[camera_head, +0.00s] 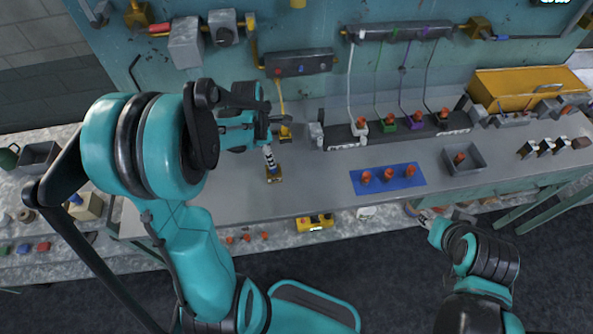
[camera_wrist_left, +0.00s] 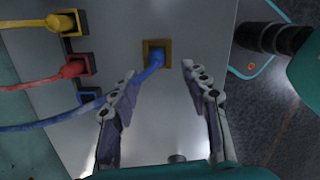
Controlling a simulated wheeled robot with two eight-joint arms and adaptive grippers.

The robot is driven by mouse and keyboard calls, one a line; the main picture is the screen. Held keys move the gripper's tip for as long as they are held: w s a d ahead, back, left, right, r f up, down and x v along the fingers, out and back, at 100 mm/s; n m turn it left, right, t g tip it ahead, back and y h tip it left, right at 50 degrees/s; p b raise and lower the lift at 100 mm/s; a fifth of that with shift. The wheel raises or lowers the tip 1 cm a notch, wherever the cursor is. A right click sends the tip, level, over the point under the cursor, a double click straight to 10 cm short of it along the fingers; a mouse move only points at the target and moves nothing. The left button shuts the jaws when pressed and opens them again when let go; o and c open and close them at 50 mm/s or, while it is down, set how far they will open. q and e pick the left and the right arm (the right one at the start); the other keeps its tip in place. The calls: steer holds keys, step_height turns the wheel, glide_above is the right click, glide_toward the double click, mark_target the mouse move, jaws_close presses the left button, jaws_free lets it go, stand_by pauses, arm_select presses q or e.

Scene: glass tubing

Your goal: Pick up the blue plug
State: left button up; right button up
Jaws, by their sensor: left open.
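In the left wrist view the blue plug (camera_wrist_left: 154,60) sits at a square brown-yellow holder (camera_wrist_left: 147,47) on the grey table, with its blue cable running off to the left. My left gripper (camera_wrist_left: 158,75) is open, with its fingertips on either side of the plug's near end; I cannot tell whether they touch it. In the head view my left gripper (camera_head: 268,155) points down over the brown-yellow holder (camera_head: 274,176), and the plug is mostly hidden there. My right gripper (camera_head: 426,219) is low at the right, and its jaws are too small to read.
In the left wrist view a yellow plug (camera_wrist_left: 62,22) and a red plug (camera_wrist_left: 72,68) sit in sockets at the left. In the head view a blue mat (camera_head: 410,184) with several orange-topped parts and a grey tray (camera_head: 477,166) lie to the right.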

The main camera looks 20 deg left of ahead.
arm_select(q)
steer(key=f, duration=0.2)
steer(key=w+f+b, duration=0.1)
steer(key=f, duration=0.2)
steer(key=f+b, duration=0.1)
steer(key=f, duration=0.1)
steer(key=shift+w+d+f, duration=0.15)
steer(key=shift+d+f, duration=0.1)
steer(key=shift+c, duration=0.3)
jaws_close()
